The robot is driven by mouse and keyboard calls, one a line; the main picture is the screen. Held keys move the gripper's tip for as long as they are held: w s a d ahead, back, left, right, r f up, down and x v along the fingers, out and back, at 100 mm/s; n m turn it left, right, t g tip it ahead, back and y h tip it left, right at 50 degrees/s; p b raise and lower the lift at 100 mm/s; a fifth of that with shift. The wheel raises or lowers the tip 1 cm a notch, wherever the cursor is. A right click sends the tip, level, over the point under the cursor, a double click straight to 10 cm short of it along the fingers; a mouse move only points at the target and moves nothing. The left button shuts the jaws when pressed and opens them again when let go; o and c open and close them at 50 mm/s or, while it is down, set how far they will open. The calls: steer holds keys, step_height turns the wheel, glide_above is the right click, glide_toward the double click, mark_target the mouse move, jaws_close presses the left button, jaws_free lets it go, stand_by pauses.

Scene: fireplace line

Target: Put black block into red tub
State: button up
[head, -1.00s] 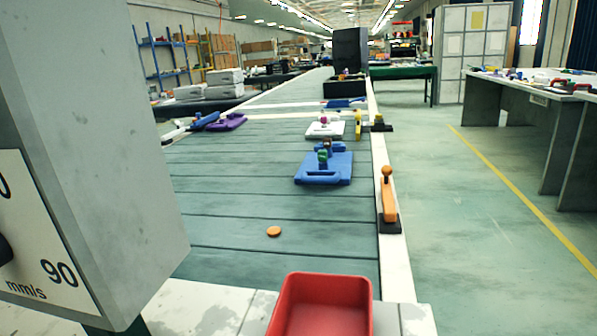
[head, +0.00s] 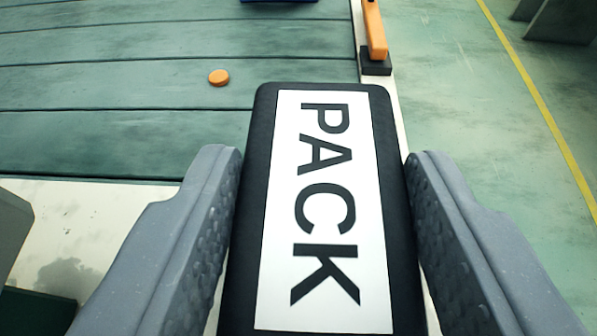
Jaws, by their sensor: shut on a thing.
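The black block (head: 259,130) has a white label reading PACK on its upper face and fills the lower middle of the head view. My gripper (head: 322,165) has one grey finger on each side of the block and is shut on it. The red tub does not show now; the block and fingers cover the middle of the view where it could stand.
A green slatted conveyor (head: 120,90) runs across the upper left, with a small orange disc (head: 219,77) on it. An orange lever (head: 375,35) on a black base stands on the white edge rail. Open green floor (head: 480,130) with a yellow line lies right.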

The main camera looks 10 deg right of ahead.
steer(key=shift+d+f+b, duration=0.15)
steer(key=shift+f+b, duration=1.2)
steer(key=shift+f, duration=3.4)
steer(key=o, duration=1)
steer(key=shift+s, duration=0.1)
steer(key=shift+o, duration=0.2)
steer(key=shift+s+a+f+b, duration=0.1)
steer(key=shift+s+a+b, duration=0.25)
steer(key=shift+s, duration=0.45)
steer(key=shift+s+a+b, duration=0.2)
steer(key=shift+s+b, duration=0.2)
steer(key=shift+s, duration=0.45)
step_height(320, 180, up, 7)
steer(key=p, duration=0.2)
